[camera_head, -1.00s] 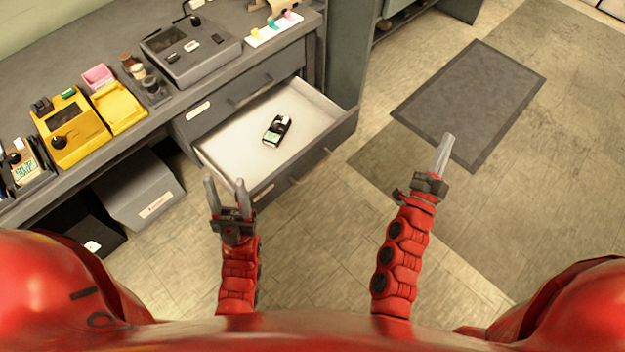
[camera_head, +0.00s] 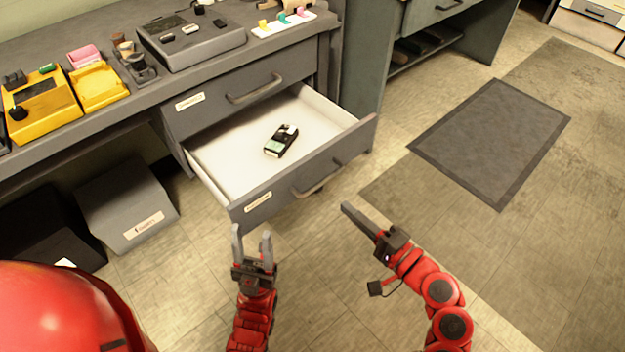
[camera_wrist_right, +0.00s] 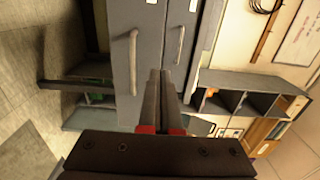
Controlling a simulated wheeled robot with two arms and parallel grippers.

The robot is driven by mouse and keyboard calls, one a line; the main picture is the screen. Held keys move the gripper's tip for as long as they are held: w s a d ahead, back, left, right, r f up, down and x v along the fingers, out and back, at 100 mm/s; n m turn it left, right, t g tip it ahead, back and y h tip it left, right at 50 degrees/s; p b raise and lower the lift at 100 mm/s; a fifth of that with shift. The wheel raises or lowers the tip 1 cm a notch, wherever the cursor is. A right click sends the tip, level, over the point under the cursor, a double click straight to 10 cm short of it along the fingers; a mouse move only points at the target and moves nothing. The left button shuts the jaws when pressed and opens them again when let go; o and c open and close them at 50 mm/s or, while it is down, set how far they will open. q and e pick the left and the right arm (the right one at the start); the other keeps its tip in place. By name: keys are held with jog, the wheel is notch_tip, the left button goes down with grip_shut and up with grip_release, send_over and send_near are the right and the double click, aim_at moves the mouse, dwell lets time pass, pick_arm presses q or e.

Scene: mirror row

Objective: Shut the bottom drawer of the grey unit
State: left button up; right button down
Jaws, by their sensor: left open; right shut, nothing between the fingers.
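The grey unit (camera_head: 240,92) stands under the counter with its upper drawer shut. Its bottom drawer (camera_head: 262,207) is pulled well out, with a bar handle (camera_head: 318,182) and a label on its front. A small dark device (camera_head: 281,141) lies inside on the pale drawer floor. My left gripper (camera_head: 252,240) is open and empty, just in front of the drawer front's left end. My right gripper (camera_head: 347,209) is shut and empty, in front of the drawer front's right part, apart from it. In the right wrist view, its shut fingers (camera_wrist_right: 158,100) point toward grey drawer fronts with handles.
A grey box (camera_head: 125,205) sits on the floor left of the unit. Yellow devices (camera_head: 42,108) and a grey console (camera_head: 190,40) stand on the counter. A dark mat (camera_head: 490,140) lies on the floor at right. The floor before the drawer is clear.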

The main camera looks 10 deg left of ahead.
aim_at(300, 167)
jog(key=b+x, duration=0.1)
jog(key=x, duration=1.1)
jog(key=shift+w+a+f+b, duration=0.1)
jog(key=shift+b, duration=0.3)
jog(key=shift+w+a, duration=0.35)
jog(key=shift+a, duration=0.1)
